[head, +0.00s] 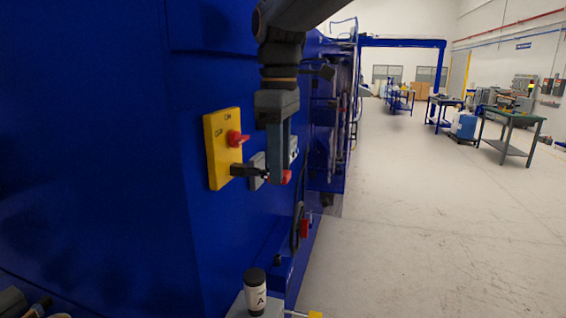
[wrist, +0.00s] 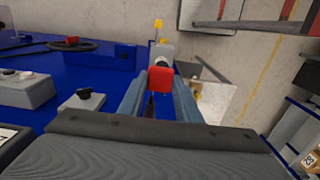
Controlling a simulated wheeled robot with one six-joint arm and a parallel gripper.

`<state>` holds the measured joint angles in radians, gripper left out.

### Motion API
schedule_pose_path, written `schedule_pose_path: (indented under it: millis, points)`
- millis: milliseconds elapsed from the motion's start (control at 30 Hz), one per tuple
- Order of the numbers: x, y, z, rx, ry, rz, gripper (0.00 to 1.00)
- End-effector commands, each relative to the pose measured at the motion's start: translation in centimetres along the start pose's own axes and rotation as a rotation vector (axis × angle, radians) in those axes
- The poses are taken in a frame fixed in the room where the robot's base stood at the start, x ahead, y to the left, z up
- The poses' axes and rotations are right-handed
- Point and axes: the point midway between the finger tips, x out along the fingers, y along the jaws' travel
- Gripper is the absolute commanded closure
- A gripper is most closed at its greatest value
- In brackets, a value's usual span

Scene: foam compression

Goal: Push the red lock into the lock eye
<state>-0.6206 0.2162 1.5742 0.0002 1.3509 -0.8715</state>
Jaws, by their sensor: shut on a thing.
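A red block, which looks like the red lock (head: 287,176), is at the fingertips of my gripper (head: 277,178), beside the side of the blue machine. In the wrist view the red lock (wrist: 161,78) sits between the two blue-grey fingers of my gripper (wrist: 160,90), which is shut on it. A yellow plate (head: 222,150) with a red rotary handle (head: 236,138) is on the machine, left of my gripper. A dark bar (head: 245,170) lies between plate and gripper; I cannot tell what it belongs to. I cannot make out the lock eye for sure.
The blue machine wall (head: 100,140) fills the left. Small grey boxes with black knobs (wrist: 83,97) are on it. A black-and-white container marked A (head: 256,293) stands low in front. Open floor (head: 420,230) lies to the right, with work tables (head: 508,130) farther back.

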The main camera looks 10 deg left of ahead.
Motion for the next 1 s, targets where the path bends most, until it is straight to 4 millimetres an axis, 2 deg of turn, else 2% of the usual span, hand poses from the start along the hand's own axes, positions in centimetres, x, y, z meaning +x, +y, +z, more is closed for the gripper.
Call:
schedule_pose_path:
  millis: [933, 967, 1000]
  points:
    - [-0.1, -0.1, -1.8, -0.001, 0.0, 0.0, 0.93]
    - [0.0, 0.0, -1.7, -0.001, 0.0, 0.0, 0.64]
    - [0.0, 0.0, -1.7, -0.001, 0.0, 0.0, 0.57]
